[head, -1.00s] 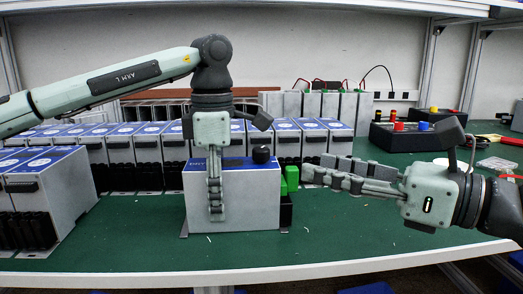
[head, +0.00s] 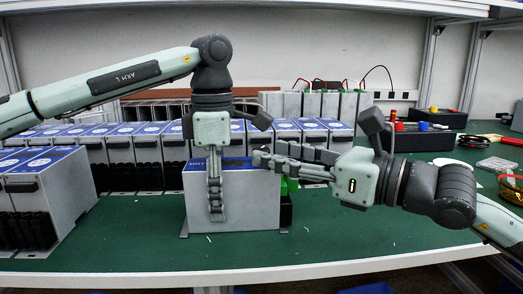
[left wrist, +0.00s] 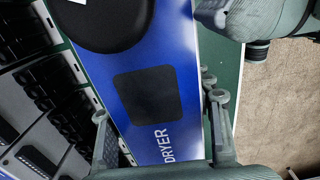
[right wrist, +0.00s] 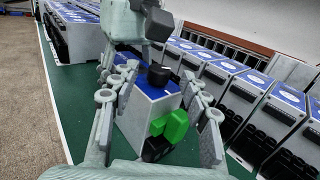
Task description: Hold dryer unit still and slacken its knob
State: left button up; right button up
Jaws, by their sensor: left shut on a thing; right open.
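The dryer unit (head: 250,205) is a white box with a blue top, upright on the green bench. My left gripper (head: 215,208) points down and is shut on it, one finger over the front face. The left wrist view shows fingers along both sides of the blue top (left wrist: 185,60), lettered "DRYER". The black round knob (right wrist: 158,76) stands on top at the unit's right end. It also shows large in the left wrist view (left wrist: 103,18). My right gripper (head: 268,154) is open, its fingertips at the knob, which they hide in the head view.
Green and black connectors (right wrist: 170,128) stick out from the unit's right side. Rows of similar white and blue units stand behind and at the left (head: 45,195). Black boxes with coloured buttons (head: 430,138) stand at the back right.

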aim_at(269, 152)
jog(key=shift+x, duration=1.8)
grip_shut()
